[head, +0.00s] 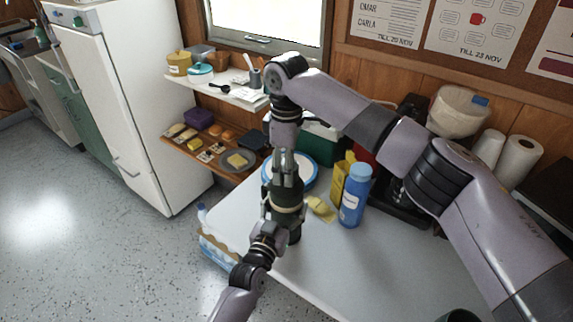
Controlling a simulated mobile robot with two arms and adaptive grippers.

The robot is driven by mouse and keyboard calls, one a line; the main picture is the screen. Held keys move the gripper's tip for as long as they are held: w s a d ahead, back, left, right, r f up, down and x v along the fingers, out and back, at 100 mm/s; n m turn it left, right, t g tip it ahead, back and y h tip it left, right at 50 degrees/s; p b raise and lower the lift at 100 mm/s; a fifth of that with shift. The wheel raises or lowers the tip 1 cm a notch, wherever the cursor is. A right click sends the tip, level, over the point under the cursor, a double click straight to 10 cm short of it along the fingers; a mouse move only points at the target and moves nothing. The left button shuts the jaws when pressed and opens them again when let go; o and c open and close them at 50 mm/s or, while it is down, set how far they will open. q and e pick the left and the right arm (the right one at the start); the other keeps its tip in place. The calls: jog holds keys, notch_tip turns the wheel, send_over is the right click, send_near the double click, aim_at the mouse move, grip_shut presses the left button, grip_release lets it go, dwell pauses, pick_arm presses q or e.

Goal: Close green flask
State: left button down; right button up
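The green flask (287,193) stands upright at the left part of the grey table (345,270), dark green with a paler band around its middle. My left gripper (283,210) comes in from the lower left and has its fingers around the flask's body, shut on it. My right gripper (288,172) points straight down over the flask, with its fingers at the flask's top. The fingers hide the flask's mouth, so I cannot tell whether a lid is between them.
A blue bottle (355,196), a yellow carton (338,180) and a yellow item (321,208) stand close right of the flask. A blue-rimmed plate (309,180) lies behind it. A dark green round thing (458,316) shows at the bottom right. The table's front middle is clear.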

jog(key=c, duration=0.9)
jog(key=shift+o, duration=0.2)
jog(key=m, duration=0.5)
jog(key=o, duration=1.4)
jog(key=shift+c, duration=0.2)
notch_tip(320, 180, up, 12)
pick_arm(q)
jog(key=shift+c, duration=1.3)
grip_release()
